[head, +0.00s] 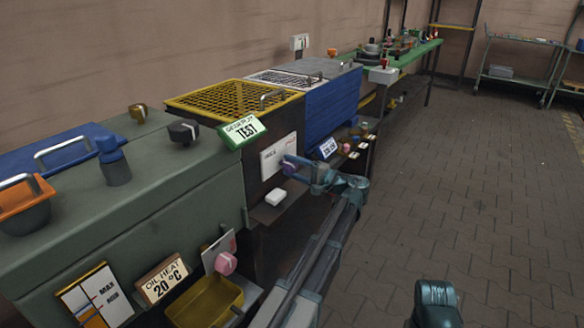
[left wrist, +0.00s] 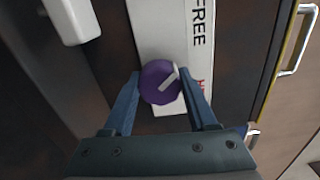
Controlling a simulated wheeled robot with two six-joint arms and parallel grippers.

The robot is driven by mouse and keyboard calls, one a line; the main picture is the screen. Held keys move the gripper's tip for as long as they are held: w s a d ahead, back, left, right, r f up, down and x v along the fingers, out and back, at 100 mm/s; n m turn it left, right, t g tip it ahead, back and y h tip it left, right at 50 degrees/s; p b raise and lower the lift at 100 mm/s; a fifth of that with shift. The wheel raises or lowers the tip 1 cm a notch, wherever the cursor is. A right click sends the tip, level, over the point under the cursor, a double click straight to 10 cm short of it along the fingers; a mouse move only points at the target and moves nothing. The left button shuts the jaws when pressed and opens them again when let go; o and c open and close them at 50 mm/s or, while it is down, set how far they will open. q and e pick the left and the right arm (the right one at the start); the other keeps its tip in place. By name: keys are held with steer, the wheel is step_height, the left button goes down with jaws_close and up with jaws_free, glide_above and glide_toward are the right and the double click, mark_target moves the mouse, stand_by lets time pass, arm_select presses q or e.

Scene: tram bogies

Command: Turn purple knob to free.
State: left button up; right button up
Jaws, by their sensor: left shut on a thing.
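The purple knob (head: 289,169) sits on a white label plate (head: 274,158) on the dark front of the unit with the yellow grating. In the left wrist view the knob (left wrist: 158,84) is round, with a pale pointer bar slanting up and right. The plate there (left wrist: 165,30) reads FREE along its right side, with partly hidden red lettering lower down beside a finger. My left gripper (head: 298,164) is at the knob, and its two blue fingers (left wrist: 161,90) are shut on opposite sides of it. My right gripper's fingers do not show.
A white block (head: 275,197) sticks out below the plate; it also shows in the left wrist view (left wrist: 72,20). A pink knob (head: 226,263) is above a yellow tray (head: 205,303). A TEST sign (head: 242,130) stands above. The paved floor (head: 450,170) at right is clear.

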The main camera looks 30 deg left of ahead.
arm_select(q)
steer(key=o, duration=1.4)
steer(key=shift+c, duration=0.2)
steer(key=shift+d, duration=0.15)
steer(key=s+d, duration=0.1)
steer(key=d, duration=1.2)
steer(key=shift+d, duration=0.25)
steer(key=shift+s+f, duration=0.1)
steer(key=shift+s, duration=0.05)
